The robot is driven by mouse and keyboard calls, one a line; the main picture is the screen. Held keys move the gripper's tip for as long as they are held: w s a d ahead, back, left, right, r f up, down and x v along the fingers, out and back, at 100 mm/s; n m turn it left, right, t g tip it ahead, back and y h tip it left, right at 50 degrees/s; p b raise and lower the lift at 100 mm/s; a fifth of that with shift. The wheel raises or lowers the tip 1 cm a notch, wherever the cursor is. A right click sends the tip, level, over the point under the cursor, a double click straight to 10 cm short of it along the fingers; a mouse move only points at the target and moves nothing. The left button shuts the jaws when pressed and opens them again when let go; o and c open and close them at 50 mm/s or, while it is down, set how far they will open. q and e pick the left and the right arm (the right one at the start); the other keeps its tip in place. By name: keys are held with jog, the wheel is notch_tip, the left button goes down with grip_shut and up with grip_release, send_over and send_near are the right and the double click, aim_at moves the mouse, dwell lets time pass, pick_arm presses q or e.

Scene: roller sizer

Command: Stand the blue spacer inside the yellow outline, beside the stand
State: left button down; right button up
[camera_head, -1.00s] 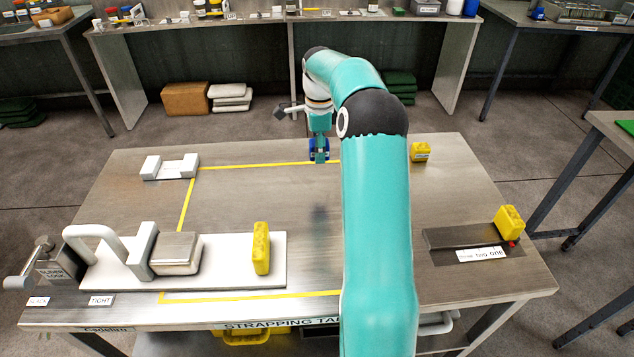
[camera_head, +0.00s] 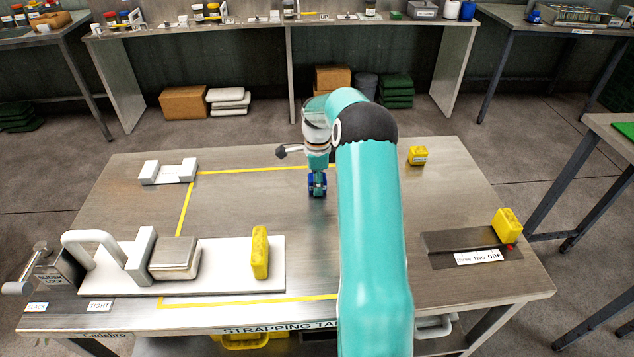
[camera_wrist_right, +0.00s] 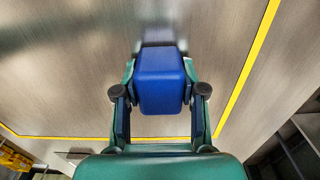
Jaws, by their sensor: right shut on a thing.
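The blue spacer (camera_head: 317,188) is held by my right gripper (camera_head: 317,178), which is shut on it and points down. In the wrist view the spacer (camera_wrist_right: 163,80) sits between the two fingers. In the head view it appears within the yellow outline (camera_head: 184,208), just in front of the outline's back line. I cannot tell whether its bottom touches the table. My right arm hides the outline's right side in the head view. A white stand with two raised ends (camera_head: 168,172) is at the back left, outside the outline. My left gripper is not in view.
A white board (camera_head: 210,280) with a grey clamp and a yellow block (camera_head: 260,252) lies at the front left. Another yellow block (camera_head: 418,155) stands at the back right. A dark tray (camera_head: 450,241) holds a yellow block (camera_head: 507,225). The table's middle is clear.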

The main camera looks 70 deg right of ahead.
jog(key=shift+f, duration=0.1)
jog(key=o, duration=1.1)
jog(key=shift+o, duration=0.2)
notch_tip(320, 180, up, 12)
jog(key=shift+r, duration=0.15)
